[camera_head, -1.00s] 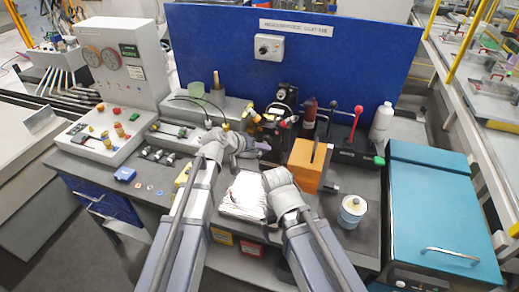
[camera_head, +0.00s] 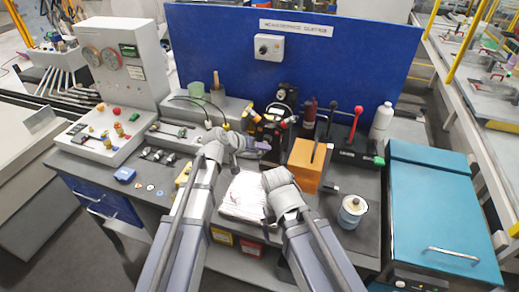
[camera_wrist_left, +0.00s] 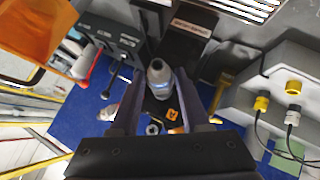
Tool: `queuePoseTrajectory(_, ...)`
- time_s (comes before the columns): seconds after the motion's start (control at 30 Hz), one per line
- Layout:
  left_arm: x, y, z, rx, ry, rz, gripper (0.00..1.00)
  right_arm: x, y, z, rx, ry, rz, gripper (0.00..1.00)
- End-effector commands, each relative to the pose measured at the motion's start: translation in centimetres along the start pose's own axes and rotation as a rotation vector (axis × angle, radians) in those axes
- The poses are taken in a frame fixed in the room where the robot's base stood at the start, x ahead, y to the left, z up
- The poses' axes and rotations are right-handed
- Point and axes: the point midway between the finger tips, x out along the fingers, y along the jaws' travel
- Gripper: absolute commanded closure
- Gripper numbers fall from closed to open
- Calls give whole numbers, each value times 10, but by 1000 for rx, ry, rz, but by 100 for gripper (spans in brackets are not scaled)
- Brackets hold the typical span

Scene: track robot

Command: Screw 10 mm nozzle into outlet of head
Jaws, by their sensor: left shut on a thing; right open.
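My left gripper (camera_head: 258,146) is in front of the dark head assembly (camera_head: 281,112) at the back of the bench. In the left wrist view its fingers (camera_wrist_left: 158,105) are shut on a small grey metal piece with a blue band, which looks like the nozzle (camera_wrist_left: 158,76). It points away from the palm, towards the dark parts of the head. I cannot tell whether its tip touches the outlet, which I cannot make out. My right gripper (camera_head: 269,212) is low over the white cloth, open, its fingers mostly hidden by its own wrist.
An orange block (camera_head: 305,166) stands right of my grippers, with a red-knobbed lever (camera_head: 356,122) behind it. A round tin (camera_head: 352,210) and a teal-lidded box (camera_head: 440,215) are further right. A control panel (camera_head: 120,70) stands left. A white cloth (camera_head: 241,198) lies in front.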

Motion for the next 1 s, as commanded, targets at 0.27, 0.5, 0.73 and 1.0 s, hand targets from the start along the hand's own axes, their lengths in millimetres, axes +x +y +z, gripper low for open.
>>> queuePoseTrajectory(0.27, 5, 0, -6, 0, 0, 0, 100, 0, 0, 0, 0, 0, 0, 0)
queuePoseTrajectory(0.5, 9, 0, -10, 0, 0, 0, 100, 0, 0, 0, 0, 0, 0, 0)
queuePoseTrajectory(0.73, 13, 0, -14, 0, 0, 0, 100, 0, 0, 0, 0, 0, 0, 0)
queuePoseTrajectory(1.0, 14, 0, -15, 0, 0, 0, 40, 0, 0, 0, 0, 0, 0, 0)
